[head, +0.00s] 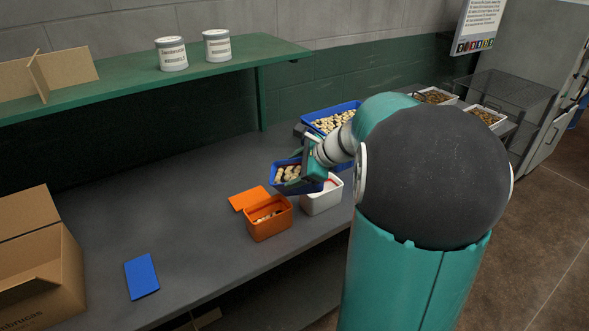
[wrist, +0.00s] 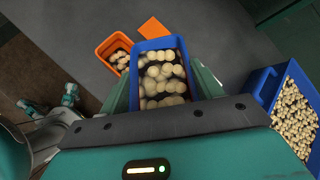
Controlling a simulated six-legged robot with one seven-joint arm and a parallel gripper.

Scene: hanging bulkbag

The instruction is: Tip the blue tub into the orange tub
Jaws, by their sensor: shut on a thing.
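A blue tub (head: 287,184) of pale round pieces is held by my gripper (head: 307,163) above the bench, to the right of and higher than the orange tub (head: 268,224). My gripper is shut on the blue tub; in the wrist view the tub (wrist: 164,42) fills the middle, with its pieces inside. The orange tub stands upright on the bench with a few pale and dark pieces in it. It also shows in the wrist view (wrist: 104,48), beside the held tub. Its orange lid (head: 247,198) lies flat behind it.
A white tub (head: 323,201) stands right of the orange tub. A larger blue crate (head: 318,117) of similar pieces is behind my gripper. A blue lid (head: 141,276) and a cardboard box (head: 43,262) are at left. A green shelf (head: 120,85) overhangs the back.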

